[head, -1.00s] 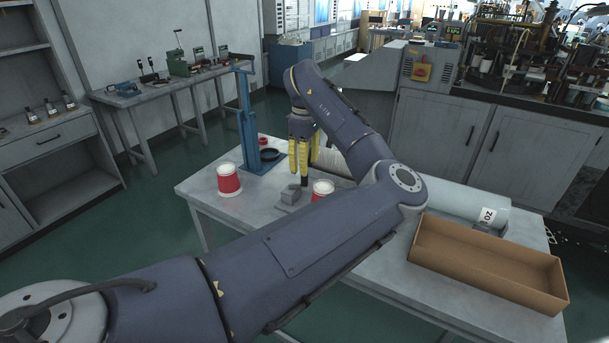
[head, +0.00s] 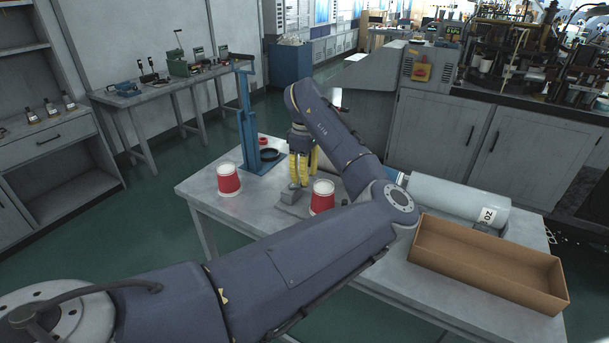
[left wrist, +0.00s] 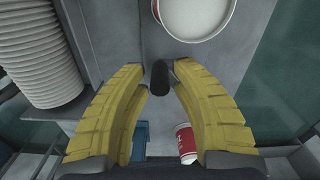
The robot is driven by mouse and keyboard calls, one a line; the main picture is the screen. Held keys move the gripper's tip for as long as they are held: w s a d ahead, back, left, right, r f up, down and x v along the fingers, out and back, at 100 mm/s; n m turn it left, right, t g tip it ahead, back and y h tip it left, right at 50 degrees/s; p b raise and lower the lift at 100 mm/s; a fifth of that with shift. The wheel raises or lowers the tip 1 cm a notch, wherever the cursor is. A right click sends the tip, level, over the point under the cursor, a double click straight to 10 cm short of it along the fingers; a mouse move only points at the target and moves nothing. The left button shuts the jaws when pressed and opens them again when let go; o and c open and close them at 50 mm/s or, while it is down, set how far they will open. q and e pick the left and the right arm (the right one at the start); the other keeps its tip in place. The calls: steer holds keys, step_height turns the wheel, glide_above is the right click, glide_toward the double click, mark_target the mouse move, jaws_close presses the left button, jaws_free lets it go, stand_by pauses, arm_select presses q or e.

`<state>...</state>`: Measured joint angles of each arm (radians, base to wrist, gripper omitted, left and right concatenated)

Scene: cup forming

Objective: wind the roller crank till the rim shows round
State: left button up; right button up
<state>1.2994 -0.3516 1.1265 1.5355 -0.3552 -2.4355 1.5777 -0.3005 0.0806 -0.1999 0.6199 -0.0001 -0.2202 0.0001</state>
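The black crank handle (left wrist: 160,80) of the roller stands upright between my left gripper's yellow fingers in the left wrist view, with narrow gaps at its sides. My left gripper (head: 302,182) is open around it; the handle is hidden in the head view. A grey block (head: 291,196) of the roller sits just below the fingers on the table. A red and white cup (head: 322,197) stands right beside it. Its pale round rim (left wrist: 198,18) is partly cut off at the top of the left wrist view. My right gripper is not in view.
A second red cup (head: 228,180) stands at the table's left, near a blue upright stand (head: 249,130). An open cardboard box (head: 485,282) and a pale cylinder (head: 440,193) lie to the right. A ribbed white stack (left wrist: 38,50) lies beside the roller.

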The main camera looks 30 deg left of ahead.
arm_select(q)
jaws_close()
steer(key=shift+s+d, duration=0.1)
steer(key=m, duration=0.3)
steer(key=shift+s+d, duration=0.25)
steer(key=shift+s, duration=0.1)
steer(key=shift+s+d+m, duration=0.1)
steer(key=shift+s+m, duration=0.25)
steer(key=shift+m, duration=0.7)
steer(key=shift+s+d+m, duration=0.1)
steer(key=shift+s+m, duration=0.25)
steer(key=shift+m, duration=0.7)
steer(key=shift+o, duration=2.1)
jaws_free()
